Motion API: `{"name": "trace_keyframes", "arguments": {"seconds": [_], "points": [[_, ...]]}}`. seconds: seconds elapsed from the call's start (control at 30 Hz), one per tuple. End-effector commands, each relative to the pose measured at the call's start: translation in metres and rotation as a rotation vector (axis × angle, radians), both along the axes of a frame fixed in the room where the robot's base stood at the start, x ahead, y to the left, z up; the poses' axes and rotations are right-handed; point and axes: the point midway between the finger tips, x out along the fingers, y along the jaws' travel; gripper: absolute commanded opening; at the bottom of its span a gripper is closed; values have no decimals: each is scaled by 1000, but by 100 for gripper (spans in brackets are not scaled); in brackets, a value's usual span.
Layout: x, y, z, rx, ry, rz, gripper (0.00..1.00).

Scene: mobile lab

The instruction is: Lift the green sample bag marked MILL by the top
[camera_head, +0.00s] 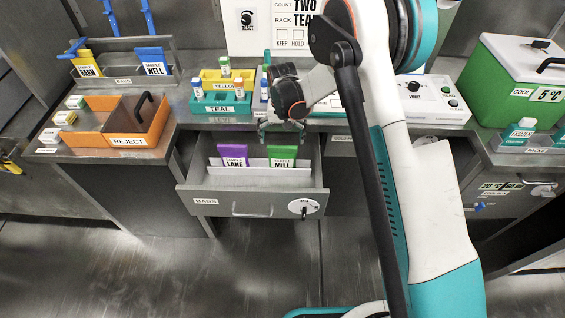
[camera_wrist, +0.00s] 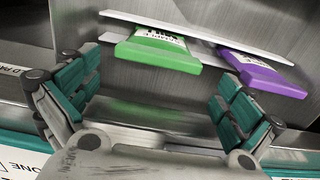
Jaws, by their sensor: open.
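The green sample bag marked MILL (camera_head: 282,157) stands upright in the open drawer, at a white divider, right of the purple bag marked LANE (camera_head: 233,155). My gripper (camera_head: 281,130) is above the drawer, near the MILL bag's top and apart from it. In the wrist view my gripper (camera_wrist: 150,110) is open with nothing between its fingers. The green bag (camera_wrist: 157,48) shows there beyond the fingers, its top edge facing the camera and its label partly seen.
The drawer (camera_head: 250,211) is pulled out below the counter. The orange REJECT bin (camera_head: 128,141) is on the left counter. The teal rack (camera_head: 221,108) with vials stands behind the drawer. The green cool box (camera_head: 497,95) is at right. Floor before the drawer is clear.

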Motion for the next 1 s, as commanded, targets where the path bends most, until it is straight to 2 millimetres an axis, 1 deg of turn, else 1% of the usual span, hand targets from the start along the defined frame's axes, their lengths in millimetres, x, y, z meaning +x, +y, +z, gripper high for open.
{"name": "trace_keyframes", "arguments": {"seconds": [0.13,0.3,0.4,0.67,0.7,0.87,0.9,1.0], "points": [[-1,-1,-13,0,0,0,100],[-4,-2,-39,0,0,0,100],[-4,-2,-49,0,0,0,100],[-4,-2,-50,0,0,0,100],[-4,-2,-50,0,0,0,91],[-4,-2,-50,0,0,0,55],[-4,-2,-50,0,0,0,52],[-4,-2,-50,0,0,0,52]]}}
